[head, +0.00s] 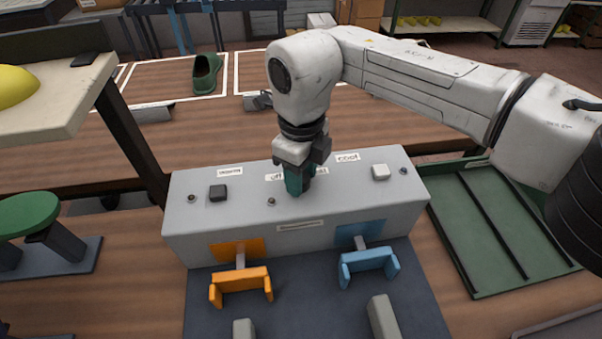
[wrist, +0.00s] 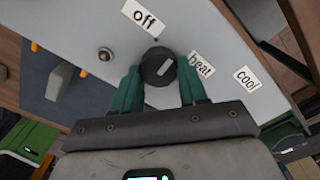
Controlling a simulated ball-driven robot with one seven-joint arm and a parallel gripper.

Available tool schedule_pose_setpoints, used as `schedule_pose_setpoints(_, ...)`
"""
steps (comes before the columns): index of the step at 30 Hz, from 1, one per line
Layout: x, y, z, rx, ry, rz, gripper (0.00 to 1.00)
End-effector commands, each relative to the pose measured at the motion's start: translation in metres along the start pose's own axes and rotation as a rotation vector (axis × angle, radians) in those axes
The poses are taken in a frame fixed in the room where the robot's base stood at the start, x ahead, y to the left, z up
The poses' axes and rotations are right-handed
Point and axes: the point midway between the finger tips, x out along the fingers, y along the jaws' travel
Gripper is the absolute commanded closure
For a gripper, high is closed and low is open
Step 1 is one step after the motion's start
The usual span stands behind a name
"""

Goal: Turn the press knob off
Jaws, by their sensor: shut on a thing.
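The press knob (wrist: 158,70) is a round dark dial with a pale mark on top, on the grey press housing (head: 225,231). In the wrist view the mark slants up to the right, and I cannot tell exactly which label it points at. Labels "off" (wrist: 144,18), "heat" (wrist: 201,65) and "cool" (wrist: 246,79) stand around it. My gripper (head: 297,188) reaches down with its teal fingers shut on the knob, one on each side. The gripper hides the knob in the head view, and partly covers the "heat" label there.
An orange bracket (head: 241,285) and a blue bracket (head: 367,266) stand in front of the housing. A green tray (head: 470,230) lies at right, and a green shoe (head: 206,75) at the back left.

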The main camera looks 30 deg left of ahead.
Motion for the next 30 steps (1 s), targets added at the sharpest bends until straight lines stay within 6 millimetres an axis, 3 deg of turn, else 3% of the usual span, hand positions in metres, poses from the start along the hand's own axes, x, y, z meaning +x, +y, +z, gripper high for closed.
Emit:
schedule_pose_setpoints(18,-0.0009,-0.0033,0.0015,-0.539,-0.003,-0.004,0.88)
schedule_pose_setpoints(30,-0.0013,-0.0037,0.0021,-0.708,-0.004,-0.003,0.88)
